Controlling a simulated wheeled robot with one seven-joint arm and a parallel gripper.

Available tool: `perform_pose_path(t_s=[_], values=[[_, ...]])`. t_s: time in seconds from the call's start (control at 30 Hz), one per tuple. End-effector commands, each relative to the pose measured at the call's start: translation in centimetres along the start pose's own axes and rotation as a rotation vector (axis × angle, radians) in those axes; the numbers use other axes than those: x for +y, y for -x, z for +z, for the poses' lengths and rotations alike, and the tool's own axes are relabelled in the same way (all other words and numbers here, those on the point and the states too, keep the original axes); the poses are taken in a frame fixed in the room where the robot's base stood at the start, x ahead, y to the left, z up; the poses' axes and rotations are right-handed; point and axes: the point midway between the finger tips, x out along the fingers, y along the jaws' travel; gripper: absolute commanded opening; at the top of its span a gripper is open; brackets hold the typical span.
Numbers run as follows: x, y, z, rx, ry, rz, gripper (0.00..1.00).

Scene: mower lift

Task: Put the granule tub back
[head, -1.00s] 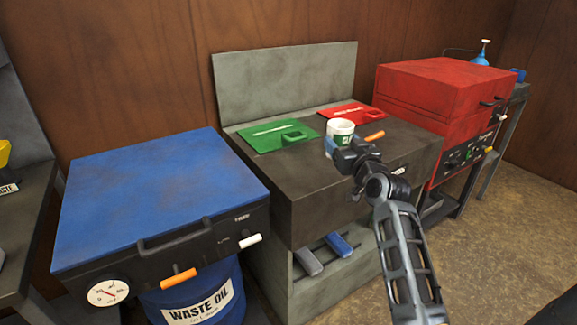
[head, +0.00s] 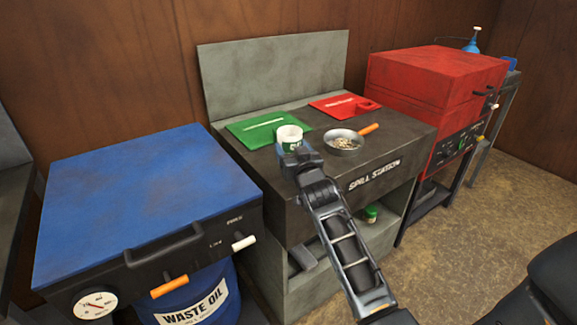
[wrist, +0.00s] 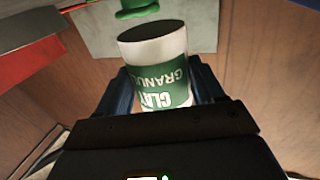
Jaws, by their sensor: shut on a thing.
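The granule tub (head: 289,134) is white with a green label and an open top. It stands out near the front right corner of the green mat (head: 250,129) on the spill station; I cannot tell whether it touches the surface. My gripper (head: 299,158) is shut on the tub. In the wrist view the tub (wrist: 160,70) sits between my blue fingers (wrist: 165,95), its label reading upside down. The fingers hide its lower part in the head view.
A pan (head: 344,143) of granules with an orange handle lies right of the tub. A red mat (head: 342,106) is behind it. A grey back panel (head: 272,75) borders the station. A blue unit (head: 145,195) is left, a red cabinet (head: 435,80) right.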

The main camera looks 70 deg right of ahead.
Motion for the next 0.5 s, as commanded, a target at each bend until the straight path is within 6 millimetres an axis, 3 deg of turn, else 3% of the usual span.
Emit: perform_pose_path(t_s=[0.23,0.5], values=[[-0.9,-0.3,0.9,0.002,0.0,0.001,0.36],[-0.8,-0.3,4.4,0.001,0.0,0.002,0.36]])
